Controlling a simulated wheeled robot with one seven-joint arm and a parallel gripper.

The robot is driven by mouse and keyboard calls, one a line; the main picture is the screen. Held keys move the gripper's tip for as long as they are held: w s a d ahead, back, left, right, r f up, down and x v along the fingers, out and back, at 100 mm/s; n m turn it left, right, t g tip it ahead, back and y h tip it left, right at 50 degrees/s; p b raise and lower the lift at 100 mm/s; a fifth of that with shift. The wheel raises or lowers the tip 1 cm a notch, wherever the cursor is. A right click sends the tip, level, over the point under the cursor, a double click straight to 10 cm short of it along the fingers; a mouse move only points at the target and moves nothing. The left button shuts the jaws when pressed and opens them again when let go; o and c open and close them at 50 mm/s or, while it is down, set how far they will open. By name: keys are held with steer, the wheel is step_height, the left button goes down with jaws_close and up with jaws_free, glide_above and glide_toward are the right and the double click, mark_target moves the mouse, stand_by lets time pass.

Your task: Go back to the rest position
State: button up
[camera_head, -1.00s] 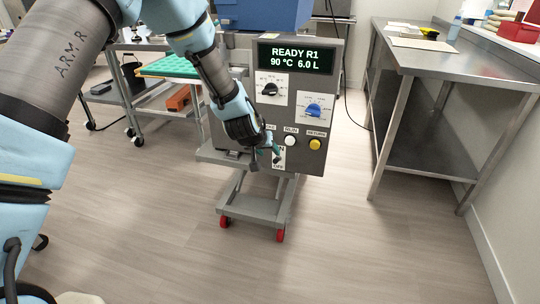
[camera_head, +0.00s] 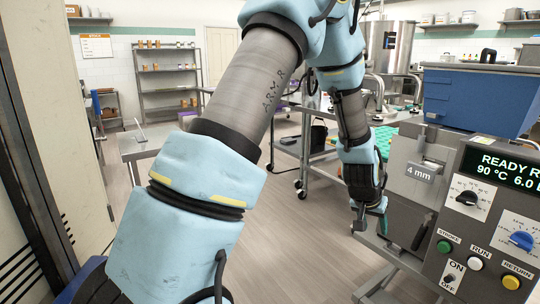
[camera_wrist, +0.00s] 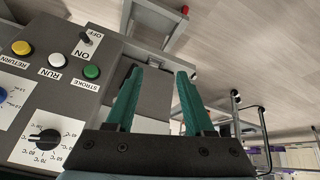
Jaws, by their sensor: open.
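My gripper (camera_head: 368,216) hangs pointing down at the end of my arm, just left of the depositor's control panel. In the wrist view its two green fingers (camera_wrist: 158,95) are apart with nothing between them. The depositor (camera_head: 455,215) is a grey machine with a display whose visible part reads "READY R" and "90 °C 6.0". Its panel has a green STROKE button (camera_head: 444,247), a white RUN button (camera_head: 475,264), a yellow RETURN button (camera_head: 511,282) and an ON/OFF switch (camera_head: 449,278). The gripper touches none of these controls.
A blue hopper (camera_head: 475,98) sits on top of the depositor. A metal cart with a green tray (camera_head: 388,138) stands behind my gripper. A steel table (camera_head: 145,145) is at the left, with shelves (camera_head: 168,75) behind. Open floor (camera_head: 290,240) lies in front.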

steer(key=a+r+n+y+p, duration=0.1)
steer(key=a+r, duration=0.2)
steer(key=a, duration=0.7)
steer(key=a+r+n+y, duration=0.2)
steer(key=a+r, duration=0.2)
steer(key=a, duration=0.5)
steer(key=s+a+r+n+g, duration=0.1)
steer(key=s+a, duration=0.3)
steer(key=a, duration=0.4)
steer(key=s+a+r+n+g+y+p, duration=0.1)
steer(key=s+a+r+n, duration=0.1)
steer(key=a, duration=0.7)
steer(key=shift+s+r+y, duration=0.3)
steer(key=shift+s+r, duration=0.3)
steer(key=shift+s, duration=0.65)
steer(key=shift+o, duration=0.4)
